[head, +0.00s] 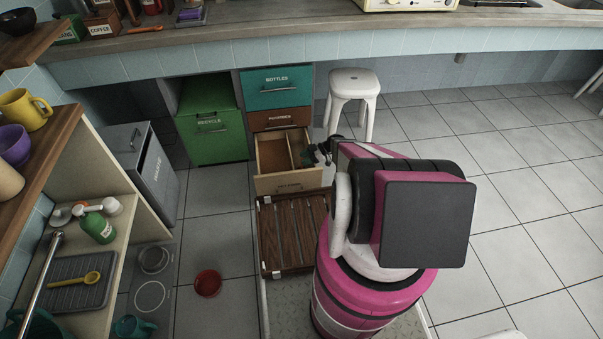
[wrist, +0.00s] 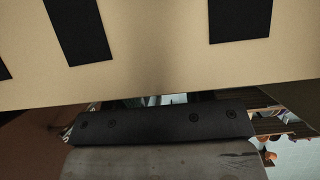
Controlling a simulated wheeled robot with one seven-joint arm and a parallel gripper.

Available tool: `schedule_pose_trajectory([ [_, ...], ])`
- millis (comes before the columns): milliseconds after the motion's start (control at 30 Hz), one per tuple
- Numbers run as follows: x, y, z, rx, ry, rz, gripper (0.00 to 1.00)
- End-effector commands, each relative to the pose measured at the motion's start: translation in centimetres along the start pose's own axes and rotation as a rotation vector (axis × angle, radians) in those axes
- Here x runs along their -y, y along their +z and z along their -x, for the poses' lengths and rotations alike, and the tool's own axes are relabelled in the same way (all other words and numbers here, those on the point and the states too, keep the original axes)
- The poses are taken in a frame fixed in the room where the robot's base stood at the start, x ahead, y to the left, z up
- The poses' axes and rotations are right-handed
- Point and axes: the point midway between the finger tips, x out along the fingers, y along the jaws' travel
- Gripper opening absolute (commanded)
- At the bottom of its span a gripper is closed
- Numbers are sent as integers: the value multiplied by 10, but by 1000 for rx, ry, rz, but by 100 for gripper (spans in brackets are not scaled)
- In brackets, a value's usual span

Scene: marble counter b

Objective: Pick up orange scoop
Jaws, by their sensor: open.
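A small orange, scoop-like object (head: 146,29) lies on the back counter at the upper left, in front of the coffee box. It is small here, so its exact shape is hard to tell. My gripper (head: 318,153) is open beside the right side of the open drawer (head: 292,184), far from the orange object. My arm partly hides it. In the wrist view a tan surface with black strips and a dark bar fill most of the picture, and a small orange patch at the right is too unclear to name.
A yellow scoop (head: 91,278) lies on a grey mat on the left shelf. A white stool (head: 353,95) stands behind my arm. A green recycle bin (head: 211,120) and a grey bin (head: 143,165) stand left of the drawers. A red bowl (head: 208,283) is on the floor. Floor at right is clear.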

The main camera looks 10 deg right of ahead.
Motion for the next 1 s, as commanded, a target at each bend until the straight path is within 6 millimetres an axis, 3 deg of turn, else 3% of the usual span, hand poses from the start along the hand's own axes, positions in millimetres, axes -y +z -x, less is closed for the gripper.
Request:
schedule_pose_trajectory([
  [300,0,0,-9,1,1,0,43],
  [433,0,0,-8,1,1,0,1],
  [800,0,-2,-8,0,1,0,0],
  [1000,1,-16,0,0,1,1,0],
])
